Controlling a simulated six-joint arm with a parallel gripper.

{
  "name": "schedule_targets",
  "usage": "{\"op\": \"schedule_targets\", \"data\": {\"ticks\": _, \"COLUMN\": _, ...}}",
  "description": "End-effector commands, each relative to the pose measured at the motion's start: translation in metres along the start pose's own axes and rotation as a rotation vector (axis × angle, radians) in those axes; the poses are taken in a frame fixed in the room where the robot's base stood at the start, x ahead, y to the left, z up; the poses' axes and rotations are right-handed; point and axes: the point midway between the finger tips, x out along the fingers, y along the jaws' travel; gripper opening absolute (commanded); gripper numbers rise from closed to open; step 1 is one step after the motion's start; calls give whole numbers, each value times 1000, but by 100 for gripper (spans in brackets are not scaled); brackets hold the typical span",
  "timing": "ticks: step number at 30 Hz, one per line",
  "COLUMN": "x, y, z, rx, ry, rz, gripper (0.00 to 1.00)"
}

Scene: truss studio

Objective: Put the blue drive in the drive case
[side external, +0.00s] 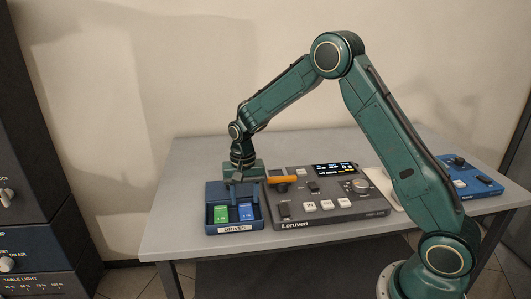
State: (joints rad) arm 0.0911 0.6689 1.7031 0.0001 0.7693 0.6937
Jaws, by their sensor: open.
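The drive case (214,192) is a dark blue box labelled DRIVES, near the front left of the table in the side external view. The blue drive (246,212) sits in the right part of the case, beside a green drive (221,214) in the left part. My gripper (241,181) is open and points down over the back of the case, behind and above the two drives. It appears empty and apart from the blue drive. Its fingertips are small and partly unclear against the case.
A grey control console (325,208) with buttons, a screen and an orange handle (282,179) stands right beside the case. A blue panel (468,178) lies farther right, partly behind my arm. The table (180,205) is clear left of the case. Dark equipment racks (35,180) stand at far left.

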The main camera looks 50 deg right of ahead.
Motion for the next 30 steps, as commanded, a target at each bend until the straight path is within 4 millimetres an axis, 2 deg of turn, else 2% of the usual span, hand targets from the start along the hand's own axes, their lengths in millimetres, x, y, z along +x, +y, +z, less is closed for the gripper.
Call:
{"op": "schedule_targets", "data": {"ticks": 12, "x": -66, "y": 0, "z": 0, "rx": 0, "ry": 2, "rz": -2, "gripper": 47}}
{"op": "schedule_targets", "data": {"ticks": 18, "x": -91, "y": 0, "z": 0, "rx": 0, "ry": 1, "rz": -1, "gripper": 47}}
{"op": "schedule_targets", "data": {"ticks": 24, "x": -103, "y": 0, "z": 0, "rx": 0, "ry": 0, "rz": -1, "gripper": 47}}
{"op": "schedule_targets", "data": {"ticks": 30, "x": -104, "y": 0, "z": 0, "rx": 0, "ry": 0, "rz": 0, "gripper": 47}}
